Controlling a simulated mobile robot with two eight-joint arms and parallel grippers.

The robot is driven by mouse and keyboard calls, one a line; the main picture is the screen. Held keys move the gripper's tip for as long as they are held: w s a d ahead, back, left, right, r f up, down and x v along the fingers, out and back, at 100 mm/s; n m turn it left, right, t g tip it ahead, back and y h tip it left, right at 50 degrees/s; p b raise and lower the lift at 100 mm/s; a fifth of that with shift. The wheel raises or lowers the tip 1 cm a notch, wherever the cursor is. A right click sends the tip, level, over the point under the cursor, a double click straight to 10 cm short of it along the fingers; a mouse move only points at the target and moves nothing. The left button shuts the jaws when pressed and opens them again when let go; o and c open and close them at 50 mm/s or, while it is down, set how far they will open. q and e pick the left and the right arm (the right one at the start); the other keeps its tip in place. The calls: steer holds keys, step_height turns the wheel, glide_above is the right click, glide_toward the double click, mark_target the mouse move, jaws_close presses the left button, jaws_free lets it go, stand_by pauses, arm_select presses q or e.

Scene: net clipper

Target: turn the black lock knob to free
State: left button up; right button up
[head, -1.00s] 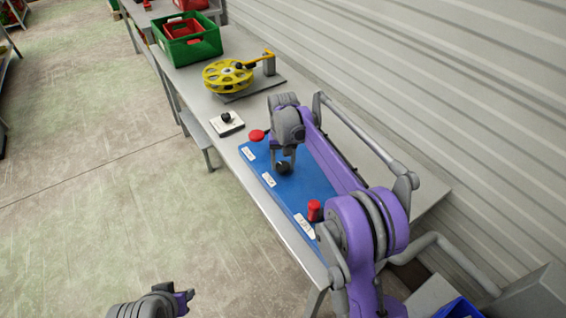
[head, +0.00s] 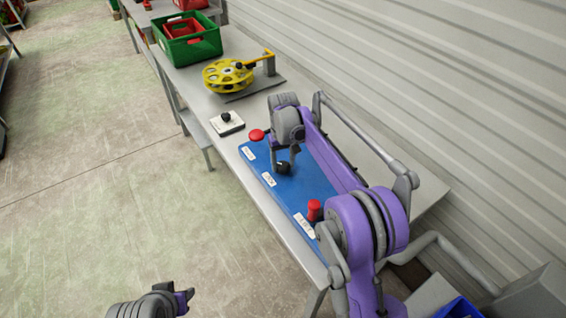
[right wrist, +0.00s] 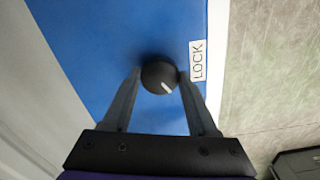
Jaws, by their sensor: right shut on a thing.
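The black lock knob (head: 283,168) stands on the blue panel (head: 310,180), beside the middle white label. In the right wrist view the round knob (right wrist: 158,77) sits between my fingertips, and its white mark points to the lower right. The LOCK label (right wrist: 198,60) is just right of it. My right gripper (head: 284,163) is shut on the knob, one finger on each side; it also shows in the right wrist view (right wrist: 158,82). My left gripper (head: 184,301) is low in the head view, away from the table, its jaw opening unclear.
A red mushroom button (head: 257,134) is at the panel's far end and a red knob (head: 314,208) at its near end. Beyond are a small white plate with a black knob (head: 227,121), a yellow reel (head: 227,76) and a green crate (head: 190,45). A corrugated wall stands right.

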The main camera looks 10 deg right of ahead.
mark_target(284, 166)
steer(key=o, duration=1.4)
step_height(284, 166, up, 11)
steer(key=shift+f+p, duration=0.1)
steer(key=shift+p, duration=0.35)
steer(key=s+d+r+t, duration=0.1)
steer(key=s+d, duration=0.1)
steer(key=s, duration=0.7)
steer(key=s+d+r+t, duration=0.1)
steer(key=s+r+t, duration=0.1)
steer(key=s, duration=0.6)
steer(key=s+f, duration=0.3)
steer(key=s, duration=0.3)
steer(key=s+d+f+m+t, duration=0.1)
steer(key=s+f, duration=0.3)
steer(key=s, duration=0.2)
steer(key=s+d+f+t, duration=0.1)
steer(key=s+f, duration=0.2)
steer(key=s, duration=0.3)
steer(key=shift+s+f, duration=0.2)
steer(key=shift+f, duration=0.2)
